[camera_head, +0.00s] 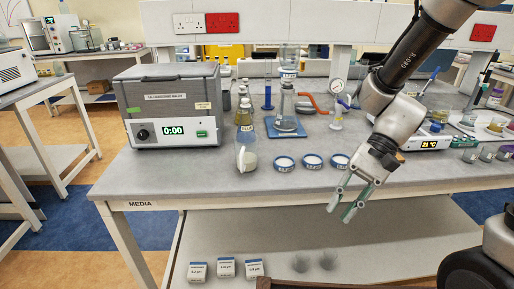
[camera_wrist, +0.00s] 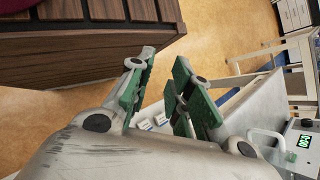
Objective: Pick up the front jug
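The front jug (camera_head: 246,155) is a clear vessel with white contents, standing upright near the front edge of the bench, just right of the ultrasonic bath. Another vessel with a yellowish tint (camera_head: 243,116) stands behind it, partly hidden. My gripper (camera_head: 341,211) hangs in front of the bench edge, right of the jug and apart from it, pointing down. Its green-padded fingers are spread with nothing between them; the wrist view shows the gap between them too (camera_wrist: 160,95). A pale rounded outline by the bath in the wrist view may be a jug; I cannot tell.
The ultrasonic bath (camera_head: 172,108) stands left of the jug. Several blue-rimmed dishes (camera_head: 312,162) lie right of it, and a tall glass apparatus on a blue base (camera_head: 285,126) stands behind. The bench front (camera_head: 200,187) between jug and edge is clear. Small boxes (camera_head: 226,267) sit on the lower shelf.

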